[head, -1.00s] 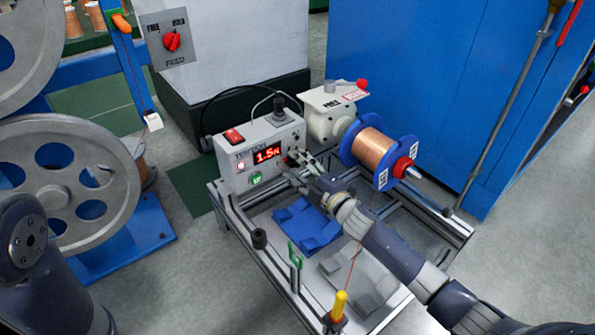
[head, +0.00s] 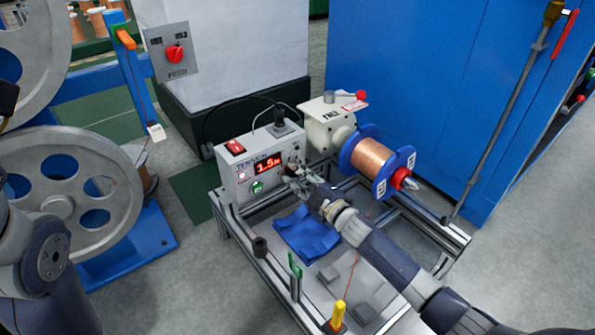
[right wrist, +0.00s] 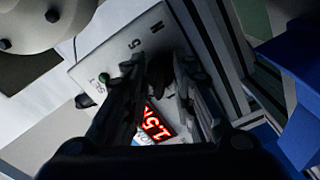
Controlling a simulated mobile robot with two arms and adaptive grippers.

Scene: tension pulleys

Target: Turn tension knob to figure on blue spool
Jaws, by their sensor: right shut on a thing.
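The tension box (head: 228,163) is grey, with a red display (head: 268,167) that reads 1.5 N; the display also shows in the right wrist view (right wrist: 157,124). My right gripper (head: 291,170) is at the right end of the box's front. In the right wrist view its fingers (right wrist: 160,85) are shut on the dark tension knob (right wrist: 159,72), which they mostly hide. The blue spool (head: 374,160) of copper wire sits on a shaft right of the box. White labels on its flanges are too small to read. My left gripper is out of view; only its arm shows at left.
A yellow-topped post (head: 338,315) and a green guide (head: 295,265) stand at the frame's front. Large grey pulleys (head: 65,185) stand at left, and a blue cabinet (head: 420,75) stands behind.

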